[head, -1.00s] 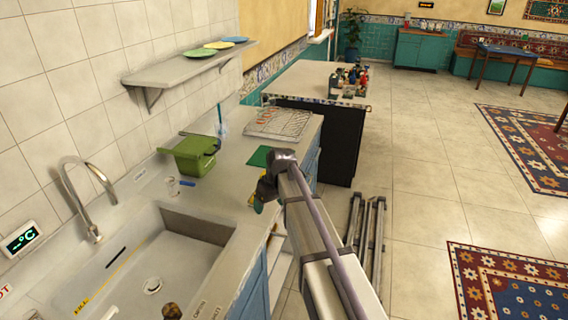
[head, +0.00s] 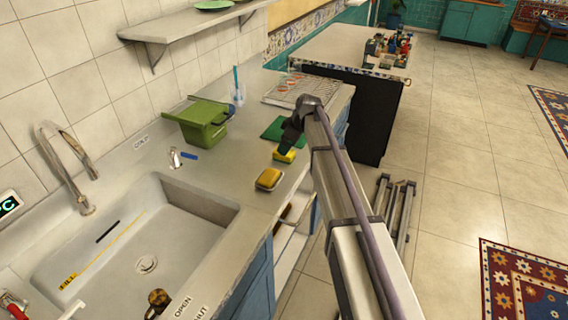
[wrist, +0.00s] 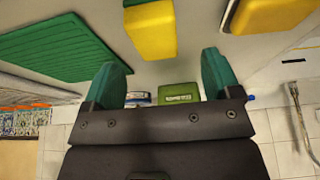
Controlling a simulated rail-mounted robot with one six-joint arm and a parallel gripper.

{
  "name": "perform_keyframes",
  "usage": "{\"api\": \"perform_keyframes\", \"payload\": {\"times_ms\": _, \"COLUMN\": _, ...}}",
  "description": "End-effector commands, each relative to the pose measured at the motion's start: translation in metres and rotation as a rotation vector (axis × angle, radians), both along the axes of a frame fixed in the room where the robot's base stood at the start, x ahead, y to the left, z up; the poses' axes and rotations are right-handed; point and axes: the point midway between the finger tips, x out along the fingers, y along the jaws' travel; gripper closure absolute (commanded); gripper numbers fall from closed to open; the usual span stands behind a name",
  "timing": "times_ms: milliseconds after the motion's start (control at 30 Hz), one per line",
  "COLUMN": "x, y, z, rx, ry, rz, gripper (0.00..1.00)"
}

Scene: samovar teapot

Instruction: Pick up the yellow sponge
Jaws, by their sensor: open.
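A yellow sponge with a dark green layer (head: 285,157) lies on the counter beside the green mat, partly hidden by my gripper. It also shows in the wrist view (wrist: 150,32), ahead of the gap between my fingers.
A green mat (head: 272,130) and a wire rack (head: 297,90) lie behind. A green bin (head: 204,122) stands near the wall, with a cup (head: 236,93) beside it. The sink (head: 150,235) is at the front left. An open shelf space (head: 290,240) is below the counter edge.

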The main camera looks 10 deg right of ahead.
Motion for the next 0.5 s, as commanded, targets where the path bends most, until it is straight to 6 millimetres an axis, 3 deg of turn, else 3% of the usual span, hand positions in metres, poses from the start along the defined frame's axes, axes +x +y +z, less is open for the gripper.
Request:
{"api": "perform_keyframes", "payload": {"times_ms": 33, "x": 0.001, "y": 0.002, "z": -0.009, "rx": 0.000, "ry": 0.000, "rz": 0.000, "gripper": 0.17}}
{"api": "perform_keyframes", "payload": {"times_ms": 167, "x": 0.002, "y": 0.002, "z": -0.009, "rx": 0.000, "ry": 0.000, "rz": -0.001, "gripper": 0.17}}
{"api": "perform_keyframes", "payload": {"times_ms": 400, "x": 0.013, "y": 0.012, "z": -0.053, "rx": 0.000, "ry": 0.000, "rz": 0.001, "gripper": 0.17}}
{"api": "perform_keyframes", "payload": {"times_ms": 500, "x": 0.015, "y": 0.015, "z": -0.057, "rx": 0.000, "ry": 0.000, "rz": 0.000, "gripper": 0.17}}
